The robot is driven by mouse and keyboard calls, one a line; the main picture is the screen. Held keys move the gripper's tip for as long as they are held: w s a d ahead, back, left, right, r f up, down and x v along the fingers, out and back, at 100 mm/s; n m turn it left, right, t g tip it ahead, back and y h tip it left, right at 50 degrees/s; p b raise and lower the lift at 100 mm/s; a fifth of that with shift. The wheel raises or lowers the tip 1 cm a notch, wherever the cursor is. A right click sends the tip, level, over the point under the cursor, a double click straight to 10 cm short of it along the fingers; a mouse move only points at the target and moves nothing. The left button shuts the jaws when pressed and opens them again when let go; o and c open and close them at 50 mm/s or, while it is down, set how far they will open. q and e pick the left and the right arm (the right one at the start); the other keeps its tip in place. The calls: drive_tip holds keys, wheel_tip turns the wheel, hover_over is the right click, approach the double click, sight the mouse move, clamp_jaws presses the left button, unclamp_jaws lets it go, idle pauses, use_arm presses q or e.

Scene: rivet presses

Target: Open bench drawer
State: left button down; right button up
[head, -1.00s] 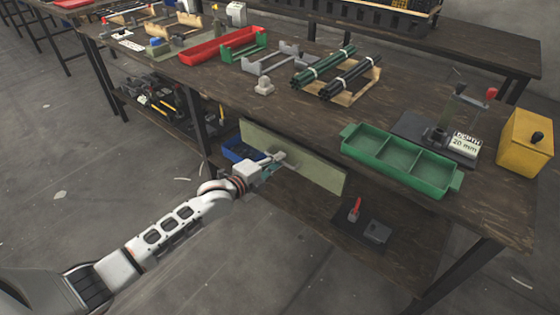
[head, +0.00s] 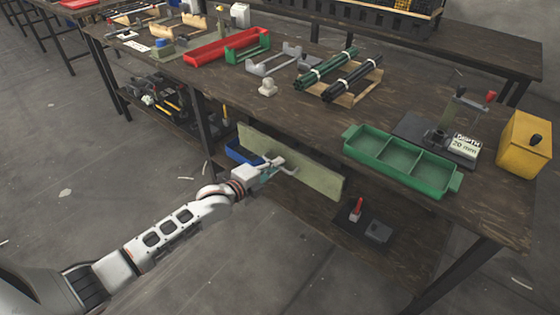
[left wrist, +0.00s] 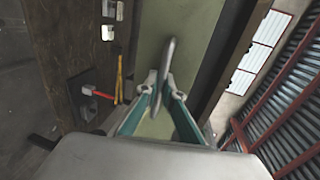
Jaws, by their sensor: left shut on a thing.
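The bench drawer has a pale green front panel (head: 318,176) under the edge of the dark wooden bench. A light bar handle (head: 284,166) stands out from the panel. My left gripper (head: 270,168) is at the panel, shut on this handle. In the left wrist view the handle (left wrist: 168,62) shows as a grey bar between the teal fingers of my left gripper (left wrist: 165,92), with the green panel (left wrist: 180,22) behind it. My right gripper is not in view.
A green three-part tray (head: 400,163) and a yellow box (head: 524,143) stand on the bench above. A lower shelf (head: 400,225) holds a red-handled tool (head: 355,209) and a dark block (head: 378,231). A black bench leg (head: 201,125) is left of the drawer.

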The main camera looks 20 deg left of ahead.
use_arm(q)
drive_tip(key=f+p+v, duration=0.2)
drive_tip(key=p+v, duration=0.2)
drive_tip(key=v, duration=0.7)
drive_tip(key=s+f+p+v, duration=0.1)
drive_tip(key=p+v, duration=0.3)
drive_tip(key=v, duration=0.6)
drive_tip(key=shift+s+a+f, duration=0.25)
drive_tip(key=shift+s+f, duration=0.1)
drive_tip(key=shift+f, duration=0.35)
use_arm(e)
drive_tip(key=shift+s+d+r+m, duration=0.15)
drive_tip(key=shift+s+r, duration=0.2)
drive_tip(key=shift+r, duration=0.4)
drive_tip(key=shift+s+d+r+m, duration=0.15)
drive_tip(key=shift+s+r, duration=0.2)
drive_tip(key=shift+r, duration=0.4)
use_arm(q)
drive_tip(key=c, duration=2.5)
unclamp_jaws()
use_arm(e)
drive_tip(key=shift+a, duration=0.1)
use_arm(q)
drive_tip(key=v, duration=1.2)
